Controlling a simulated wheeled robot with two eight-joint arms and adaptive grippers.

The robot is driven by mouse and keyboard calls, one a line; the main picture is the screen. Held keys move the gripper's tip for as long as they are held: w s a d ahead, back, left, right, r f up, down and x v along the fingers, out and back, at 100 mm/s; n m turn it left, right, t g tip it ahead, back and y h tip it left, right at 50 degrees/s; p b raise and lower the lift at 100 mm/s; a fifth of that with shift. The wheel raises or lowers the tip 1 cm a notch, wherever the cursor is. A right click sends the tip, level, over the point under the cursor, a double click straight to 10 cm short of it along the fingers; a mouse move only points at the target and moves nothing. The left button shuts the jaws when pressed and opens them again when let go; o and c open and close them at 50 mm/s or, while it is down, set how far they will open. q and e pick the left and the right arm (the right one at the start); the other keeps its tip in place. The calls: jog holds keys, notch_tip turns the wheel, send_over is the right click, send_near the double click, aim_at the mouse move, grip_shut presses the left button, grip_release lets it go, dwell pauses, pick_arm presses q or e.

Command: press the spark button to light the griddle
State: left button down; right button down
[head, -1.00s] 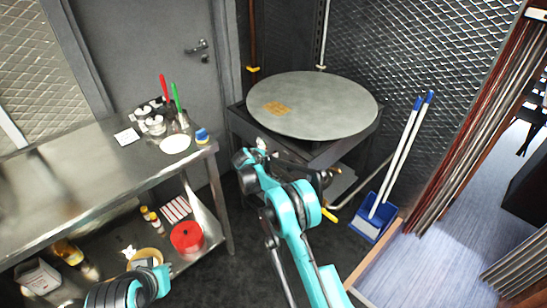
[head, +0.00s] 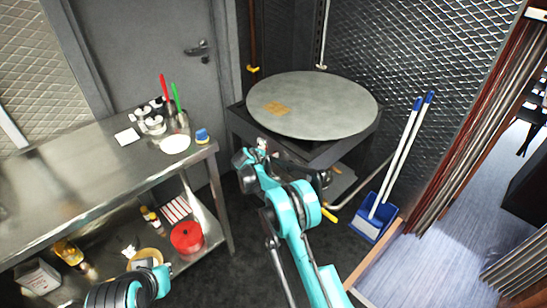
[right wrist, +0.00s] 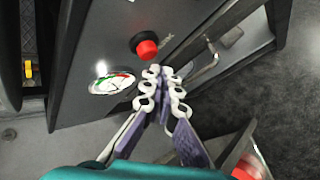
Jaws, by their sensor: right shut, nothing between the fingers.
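The round grey griddle (head: 315,103) sits on a dark stand in the head view. In the right wrist view, a red button (right wrist: 146,48) on a black base sticks out of the dark front panel. My right gripper (right wrist: 165,73) is shut and empty, its fingertips just below and right of the button, apparently apart from it. In the head view this gripper (head: 262,147) is near the stand's front left corner, where the button cannot be made out. My left arm shows at the bottom left, but its gripper cannot be made out.
A round gauge (right wrist: 112,83) is left of the fingertips, and a metal handle (right wrist: 205,65) is to their right. A steel table (head: 85,180) stands left of the griddle. A blue dustpan (head: 375,220) with white handles is at right.

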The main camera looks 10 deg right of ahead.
jog(key=shift+w+d, duration=0.25)
jog(key=shift+d, duration=0.15)
jog(key=shift+w+d, duration=0.25)
jog(key=shift+d, duration=0.2)
dwell(1.1)
jog(key=shift+a+b, duration=0.1)
jog(key=shift+b, duration=0.2)
jog(key=shift+s+a, duration=0.5)
jog(key=shift+a, duration=0.2)
jog(key=a, duration=0.1)
jog(key=s+a, duration=0.1)
jog(key=a, duration=0.1)
jog(key=s+a, duration=0.1)
jog(key=shift+s+a+b, duration=0.2)
jog(key=shift+s+b, duration=0.05)
jog(key=shift+b, duration=0.05)
dwell(0.4)
